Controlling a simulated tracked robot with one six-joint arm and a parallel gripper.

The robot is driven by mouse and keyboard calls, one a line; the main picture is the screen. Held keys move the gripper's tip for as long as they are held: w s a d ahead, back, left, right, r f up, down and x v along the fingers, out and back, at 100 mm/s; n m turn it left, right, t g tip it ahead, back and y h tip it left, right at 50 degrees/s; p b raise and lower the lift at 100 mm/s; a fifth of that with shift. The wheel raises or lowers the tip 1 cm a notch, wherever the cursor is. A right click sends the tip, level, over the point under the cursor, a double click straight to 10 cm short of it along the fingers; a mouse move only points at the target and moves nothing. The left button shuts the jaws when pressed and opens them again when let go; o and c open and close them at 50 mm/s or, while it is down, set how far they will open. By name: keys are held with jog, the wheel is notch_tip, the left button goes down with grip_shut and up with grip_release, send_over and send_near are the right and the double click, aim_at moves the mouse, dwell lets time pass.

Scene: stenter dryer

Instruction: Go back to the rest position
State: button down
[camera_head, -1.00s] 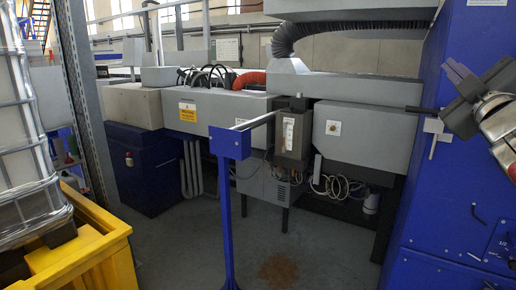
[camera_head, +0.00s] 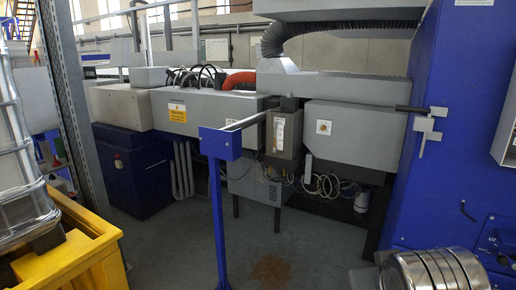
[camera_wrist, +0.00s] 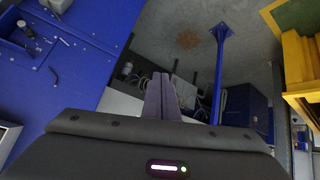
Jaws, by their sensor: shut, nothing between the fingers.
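My gripper (camera_wrist: 161,97) shows in the wrist view, with its two dark fingers together and nothing between them. It points over the floor, and no object touches the fingertips there. In the head view the gripper itself is out of sight. A round silver part of my own arm (camera_head: 432,271) shows at the bottom right of the head view, in front of the blue cabinet (camera_head: 455,185).
A blue post (camera_head: 221,215) stands mid-floor; it also shows in the wrist view (camera_wrist: 219,75). A yellow crate (camera_head: 75,255) is at the left. Grey machine housings (camera_head: 350,128) line the back. Floor around the brown stain (camera_head: 273,269) is clear.

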jog(key=s+a+f+g+y, duration=0.2)
jog(key=s+a+f+g, duration=0.1)
jog(key=s+a+f, duration=0.2)
jog(key=shift+s+a+f, duration=0.35)
jog(key=shift+s+f, duration=0.6)
jog(key=shift+s, duration=0.25)
